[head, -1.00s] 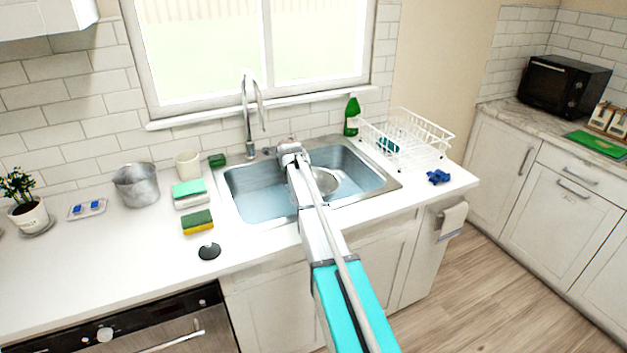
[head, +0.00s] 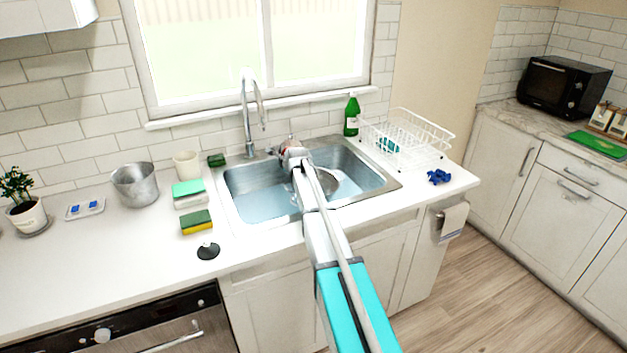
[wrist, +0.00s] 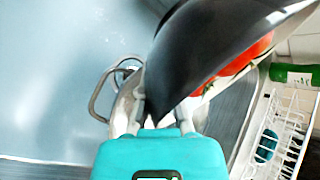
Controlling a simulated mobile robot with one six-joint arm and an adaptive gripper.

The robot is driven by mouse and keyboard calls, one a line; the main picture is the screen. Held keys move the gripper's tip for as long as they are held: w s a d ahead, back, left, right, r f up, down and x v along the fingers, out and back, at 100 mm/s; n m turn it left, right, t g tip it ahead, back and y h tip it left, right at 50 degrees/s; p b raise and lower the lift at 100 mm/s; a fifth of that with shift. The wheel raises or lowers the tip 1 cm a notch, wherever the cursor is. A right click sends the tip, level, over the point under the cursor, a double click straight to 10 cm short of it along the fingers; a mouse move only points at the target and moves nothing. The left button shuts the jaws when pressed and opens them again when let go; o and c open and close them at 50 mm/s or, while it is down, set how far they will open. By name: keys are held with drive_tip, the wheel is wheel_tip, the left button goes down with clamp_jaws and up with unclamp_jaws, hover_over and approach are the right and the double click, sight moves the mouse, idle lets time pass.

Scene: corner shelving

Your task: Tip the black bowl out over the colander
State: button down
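The black bowl (wrist: 190,60) fills the upper middle of the wrist view, strongly tilted. My gripper (wrist: 160,112) is shut on its rim. Red, tomato-like food (wrist: 245,62) shows inside the bowl, against its right side. The metal colander (head: 330,181) sits in the sink, partly hidden behind my arm in the head view. In the wrist view the colander (wrist: 124,104) shows below the bowl, with its loop handle to the left; the bowl and gripper cover most of it. In the head view my gripper (head: 293,152) is over the sink.
The sink (head: 250,201) lies under the window, with a tall faucet (head: 248,110) behind it. A white dish rack (head: 410,140) and green bottle (head: 352,115) stand right. Sponges (head: 196,222), a metal pot (head: 135,184) and a black stopper (head: 208,251) are left.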

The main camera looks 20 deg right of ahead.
drive_tip(key=shift+s+d+r+m+t+y+b, duration=0.25)
drive_tip(key=shift+r+m+t+y+b, duration=0.3)
drive_tip(key=shift+t, duration=0.35)
idle(0.8)
drive_tip(key=shift+d+r+t+y, duration=0.1)
drive_tip(key=shift+r+t+y, duration=0.15)
drive_tip(key=shift+r+t, duration=0.05)
drive_tip(key=shift+s+b, duration=0.15)
drive_tip(key=shift+b, duration=0.15)
drive_tip(key=shift+s+d+r+m+t+y+b, duration=0.2)
drive_tip(key=shift+d+r+m+t+y+b, duration=0.1)
drive_tip(key=shift+m+t+b, duration=0.25)
drive_tip(key=shift+s+d+r+m+t+y+b, duration=0.2)
drive_tip(key=shift+s+d+m+t+y+b, duration=0.15)
drive_tip(key=shift+s+d+t+b, duration=0.35)
drive_tip(key=shift+r+t, duration=0.25)
drive_tip(key=shift+w+a+g+p, duration=0.2)
drive_tip(key=shift+g+p, duration=0.2)
drive_tip(key=shift+p, duration=0.05)
drive_tip(key=shift+w+a+f+n+g+p, duration=0.25)
drive_tip(key=shift+w+a+n+g+p, duration=0.2)
drive_tip(key=shift+w+a+p, duration=0.15)
drive_tip(key=shift+a+f+g, duration=0.1)
drive_tip(key=shift+f+g, duration=0.15)
drive_tip(key=shift+f, duration=0.05)
